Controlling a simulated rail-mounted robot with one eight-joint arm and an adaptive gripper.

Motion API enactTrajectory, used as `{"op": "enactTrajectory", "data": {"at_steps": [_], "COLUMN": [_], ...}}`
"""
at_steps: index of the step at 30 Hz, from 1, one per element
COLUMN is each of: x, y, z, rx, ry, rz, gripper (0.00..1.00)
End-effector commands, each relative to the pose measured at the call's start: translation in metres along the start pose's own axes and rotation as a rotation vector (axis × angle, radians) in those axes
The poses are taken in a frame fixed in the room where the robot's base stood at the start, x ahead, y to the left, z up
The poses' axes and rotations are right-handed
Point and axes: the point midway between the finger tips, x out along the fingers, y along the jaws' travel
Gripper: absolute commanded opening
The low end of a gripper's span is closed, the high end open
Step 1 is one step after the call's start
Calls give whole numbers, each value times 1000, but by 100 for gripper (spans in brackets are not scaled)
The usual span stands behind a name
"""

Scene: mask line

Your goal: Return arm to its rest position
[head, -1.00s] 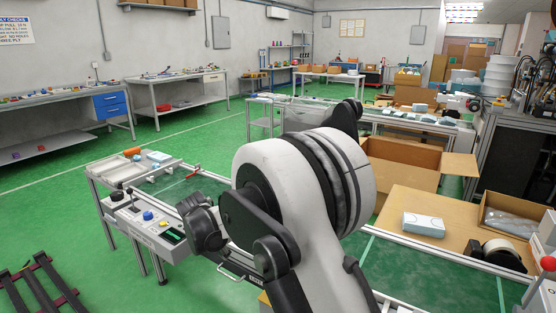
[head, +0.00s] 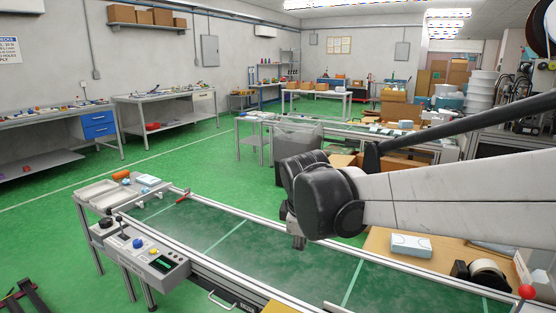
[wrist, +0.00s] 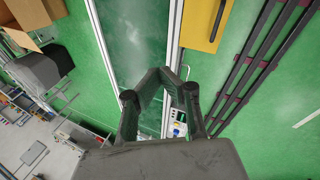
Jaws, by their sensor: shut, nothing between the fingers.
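My gripper (wrist: 160,72) shows in the wrist view with its dark fingers drawn together at the tips and nothing between them. It is above the green belt (wrist: 138,30) of the line and points down toward the floor area. In the head view my arm reaches in from the right and its dark end hangs over the green belt (head: 225,240). The fingers are hard to make out there. The arm hides part of the middle of the line and part of the cardboard boxes behind.
A control box (head: 150,262) with knobs and a blue button stands at the line's near left. A blue-and-white box (head: 411,246) and a tape roll (head: 487,272) sit on a wooden table at right. A grey bin (head: 297,137) stands behind the line.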

Motion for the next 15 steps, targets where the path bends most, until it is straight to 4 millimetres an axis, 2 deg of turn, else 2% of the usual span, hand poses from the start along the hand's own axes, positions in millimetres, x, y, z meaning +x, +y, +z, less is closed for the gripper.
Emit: {"op": "enactTrajectory", "data": {"at_steps": [1,6,15], "x": [-14,-46,-90], "y": [-3,-18,-56], "z": [16,56,120], "rx": [62,278,661], "ry": [4,30,81], "rz": [6,26,59], "gripper": [0,0,0]}}
